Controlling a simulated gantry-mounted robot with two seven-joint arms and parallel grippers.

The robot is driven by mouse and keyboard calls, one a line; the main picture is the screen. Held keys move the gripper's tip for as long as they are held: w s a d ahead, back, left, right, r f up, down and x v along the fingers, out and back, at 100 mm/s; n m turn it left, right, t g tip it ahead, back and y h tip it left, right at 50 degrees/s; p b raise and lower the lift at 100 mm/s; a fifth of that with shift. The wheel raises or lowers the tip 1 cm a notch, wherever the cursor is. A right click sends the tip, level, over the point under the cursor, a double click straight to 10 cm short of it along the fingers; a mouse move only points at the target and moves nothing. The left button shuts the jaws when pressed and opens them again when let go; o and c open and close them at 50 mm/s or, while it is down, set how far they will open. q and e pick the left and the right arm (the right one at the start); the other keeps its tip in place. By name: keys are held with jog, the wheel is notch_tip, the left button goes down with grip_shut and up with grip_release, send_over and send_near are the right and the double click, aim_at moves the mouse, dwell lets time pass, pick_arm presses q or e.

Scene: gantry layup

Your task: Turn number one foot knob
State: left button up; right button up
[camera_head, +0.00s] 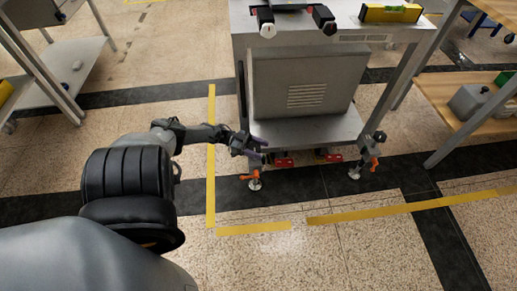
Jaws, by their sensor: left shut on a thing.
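The machine cart (303,85) stands ahead on levelling feet. Its left foot (255,185) has an orange foot knob (249,177) just above the round pad. Its right foot (354,174) has a similar orange knob (374,161) beside it. I see no numbers on the knobs. My left gripper (262,149) reaches in from the left at the cart's front left corner, at the left foot. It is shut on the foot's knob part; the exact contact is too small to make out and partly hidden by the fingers. My right gripper is not in view.
Red parts (284,161) sit under the cart's lower shelf. A yellow level (391,13) lies on its top. A wooden bench (450,95) stands at right and a grey shelf cart (75,75) at left. Yellow tape (212,150) marks the floor. The floor in front is clear.

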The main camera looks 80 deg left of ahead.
pick_arm(q)
jog(key=o, duration=1)
jog(key=shift+r+p, duration=0.6)
jog(key=shift+r, duration=0.05)
notch_tip(320, 180, up, 4)
jog(key=p, duration=0.3)
jog(key=shift+f+p, duration=0.1)
jog(key=shift+p, duration=0.2)
jog(key=shift+w+d+r+p, duration=1)
jog(key=shift+d+p, duration=0.4)
jog(key=shift+d, duration=0.3)
jog(key=shift+w+d+r+p, duration=1)
jog(key=shift+d+p, duration=0.45)
jog(key=shift+d, duration=0.2)
jog(key=shift+w+d+r+p, duration=0.9)
jog(key=shift+w+d+p, duration=0.2)
jog(key=shift+d+p, duration=0.45)
jog(key=shift+d, duration=0.1)
